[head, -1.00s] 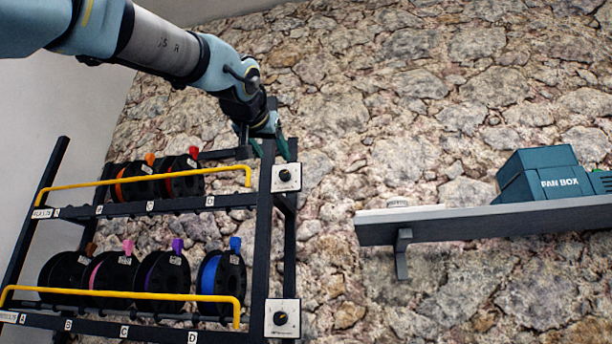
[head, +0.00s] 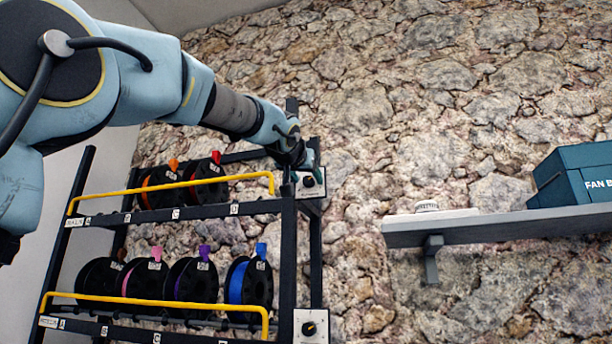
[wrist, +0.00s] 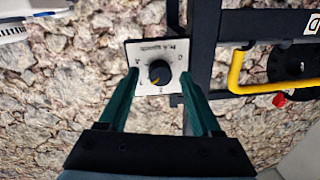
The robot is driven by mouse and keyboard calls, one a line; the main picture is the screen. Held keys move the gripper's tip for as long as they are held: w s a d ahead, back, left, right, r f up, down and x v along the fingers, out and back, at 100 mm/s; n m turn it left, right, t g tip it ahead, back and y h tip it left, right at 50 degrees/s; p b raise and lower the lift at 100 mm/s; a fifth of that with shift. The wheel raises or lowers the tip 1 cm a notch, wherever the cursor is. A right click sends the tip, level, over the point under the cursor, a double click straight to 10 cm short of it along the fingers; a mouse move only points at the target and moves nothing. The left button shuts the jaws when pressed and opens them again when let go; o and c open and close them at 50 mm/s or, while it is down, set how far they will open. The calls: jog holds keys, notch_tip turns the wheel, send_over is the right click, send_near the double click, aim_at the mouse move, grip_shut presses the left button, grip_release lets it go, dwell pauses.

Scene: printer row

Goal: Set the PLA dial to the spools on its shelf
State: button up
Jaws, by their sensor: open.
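The upper dial, a black knob (wrist: 160,72) on a white plate (wrist: 137,50), is on the rack's right post; the plate also shows in the head view (head: 318,190). Its lettering is turned over and appears to name PLA. The knob's yellow mark points toward the picture's bottom, slightly left, in the wrist view. My gripper (wrist: 160,77) is open, its green fingers on either side of the knob; contact cannot be told. The upper shelf (head: 190,214) holds an orange spool (head: 158,190) and a red spool (head: 208,183).
The lower shelf holds several spools, including a blue one (head: 249,283). A second dial plate (head: 311,326) is below. Yellow rails (head: 170,187) run before the shelves. A wall shelf (head: 500,228) with a teal box (head: 580,175) is at right.

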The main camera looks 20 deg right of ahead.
jog(key=shift+c, duration=0.3)
grip_shut()
dwell(0.5)
jog(key=shift+f+n+b, duration=0.15)
jog(key=shift+n+b, duration=0.75)
jog(key=shift+n, duration=0.1)
jog(key=n+b, duration=0.2)
jog(key=n, duration=0.3)
jog(key=n+b, duration=0.1)
jog(key=n, duration=0.1)
jog(key=n+g, duration=0.1)
jog(key=n, duration=0.1)
jog(key=shift+a+r, duration=0.1)
jog(key=shift+r, duration=0.15)
jog(key=shift+n, duration=0.3)
